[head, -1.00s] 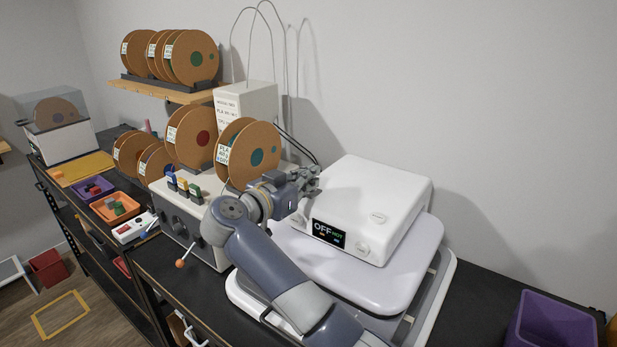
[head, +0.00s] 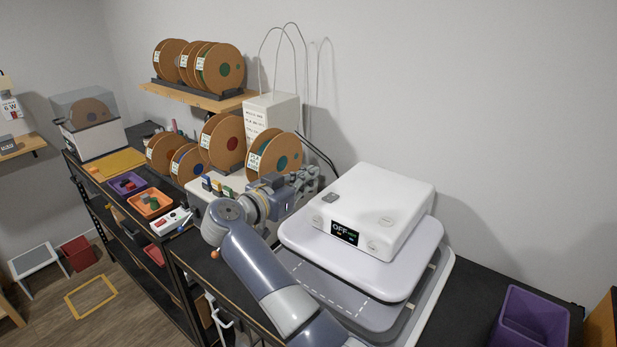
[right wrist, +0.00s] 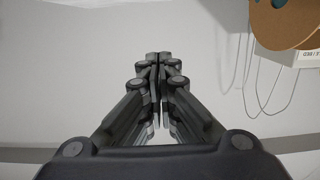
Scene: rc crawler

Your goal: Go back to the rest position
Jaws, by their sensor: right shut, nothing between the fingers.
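My right gripper (head: 308,178) is raised above the bench in the head view, between the spools and the white machine. In the right wrist view its fingers (right wrist: 158,62) are together with nothing between them. My right arm reaches up from the bottom of the head view. The white machine (head: 375,200) has a dark display reading OFF, and its flat front plate (head: 345,245) stands out below. My left gripper is not in view.
Brown spools (head: 222,140) stand on the bench left of my gripper, with more on a wooden shelf (head: 205,97) above. A purple bin (head: 530,318) is at the bottom right. Orange (head: 150,203) and purple trays with small parts lie on the left bench.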

